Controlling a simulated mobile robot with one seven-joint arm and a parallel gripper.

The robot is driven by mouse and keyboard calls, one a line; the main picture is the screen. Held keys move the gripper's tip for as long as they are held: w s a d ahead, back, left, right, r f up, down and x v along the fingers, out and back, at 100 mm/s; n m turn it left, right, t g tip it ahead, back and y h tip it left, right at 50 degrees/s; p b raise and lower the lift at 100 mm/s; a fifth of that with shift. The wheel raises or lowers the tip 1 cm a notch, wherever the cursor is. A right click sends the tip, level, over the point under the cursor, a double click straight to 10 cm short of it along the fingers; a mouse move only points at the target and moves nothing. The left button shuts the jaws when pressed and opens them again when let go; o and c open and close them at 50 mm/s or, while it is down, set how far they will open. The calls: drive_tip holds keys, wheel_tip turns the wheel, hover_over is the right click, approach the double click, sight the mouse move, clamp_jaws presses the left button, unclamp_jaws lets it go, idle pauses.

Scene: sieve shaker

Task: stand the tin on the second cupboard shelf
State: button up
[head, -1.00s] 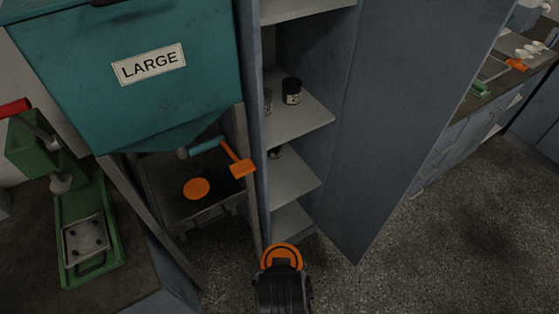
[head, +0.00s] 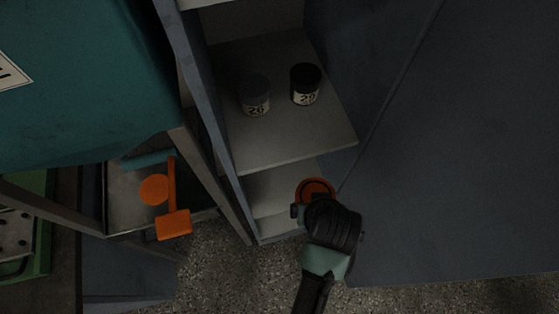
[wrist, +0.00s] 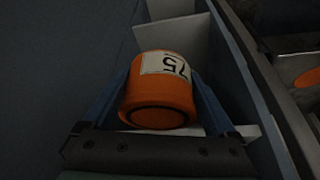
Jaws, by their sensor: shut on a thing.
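The orange tin (head: 316,186) is held in my gripper (head: 318,200) in front of the open cupboard, near the edge of the open door. In the wrist view the tin (wrist: 158,103) sits between both fingers, and its white label reads 75 upside down. My gripper is shut on it. The cupboard has a shelf (head: 290,140) bearing two dark-lidded jars, and a lower shelf (head: 270,185) shows partly beneath it. In the head view the tin appears just below the upper shelf's front right corner. What stands deeper on the lower shelf is hidden.
The jars labelled 26 (head: 256,98) and 29 (head: 305,84) stand toward the back of the upper shelf, leaving its front clear. The open cupboard door (head: 450,150) is close on the right. A teal machine (head: 80,80) and an orange handle (head: 173,222) are on the left.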

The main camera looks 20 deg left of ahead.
wheel_tip(320, 180, down, 25)
drive_tip(key=s+d+n+g+y+b, duration=0.1)
drive_tip(key=d+n+g+y+b, duration=0.15)
drive_tip(key=n+b, duration=1.5)
drive_tip(key=m+b, duration=0.5)
drive_tip(key=b, duration=0.8)
hover_over(287, 188)
drive_tip(key=d, duration=0.1)
drive_tip(key=f, duration=0.2)
drive_tip(key=g+y, duration=0.1)
drive_tip(key=shift+s+d+f, duration=0.2)
drive_tip(key=shift+s+f, duration=0.15)
drive_tip(key=shift+f, duration=0.05)
wheel_tip(287, 188, down, 5)
drive_tip(key=shift+f+b, duration=0.1)
drive_tip(key=shift+b, duration=1.1)
drive_tip(key=shift+w+f, duration=0.1)
drive_tip(key=shift+w, duration=0.05)
